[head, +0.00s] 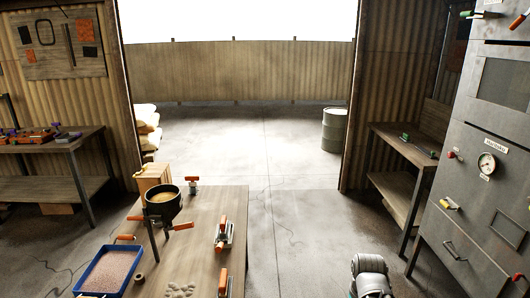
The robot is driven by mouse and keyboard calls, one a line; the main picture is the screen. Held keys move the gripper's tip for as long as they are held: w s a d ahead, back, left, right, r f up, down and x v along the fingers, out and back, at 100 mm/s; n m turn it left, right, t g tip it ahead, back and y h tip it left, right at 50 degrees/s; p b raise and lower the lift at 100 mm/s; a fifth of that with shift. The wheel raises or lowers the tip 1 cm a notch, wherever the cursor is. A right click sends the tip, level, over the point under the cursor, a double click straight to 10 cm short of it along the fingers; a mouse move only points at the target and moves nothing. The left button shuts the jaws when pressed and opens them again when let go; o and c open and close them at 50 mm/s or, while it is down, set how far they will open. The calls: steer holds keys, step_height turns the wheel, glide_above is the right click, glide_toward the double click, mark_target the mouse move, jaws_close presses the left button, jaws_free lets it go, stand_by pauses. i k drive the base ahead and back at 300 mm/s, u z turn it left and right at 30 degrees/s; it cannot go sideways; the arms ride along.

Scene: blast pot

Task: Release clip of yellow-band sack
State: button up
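Several pale sacks (146,126) lie stacked beyond the left side of the doorway. They are small in the head view and partly cut off by the door edge. I cannot make out a yellow band or a clip on any of them. My gripper is not in view. A grey rounded joint of what looks like my own arm shows at the bottom right.
A wooden table (203,205) in front holds a dark pot (165,207), a blue tray (85,283) of granules and orange-handled clamps (223,235). Benches stand left (60,147) and right (400,138). A grey cabinet (480,185) is at right. The doorway floor (255,150) is clear.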

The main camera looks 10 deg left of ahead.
mark_target(145, 184)
steer(key=i, duration=6)
steer(key=u, duration=0.05)
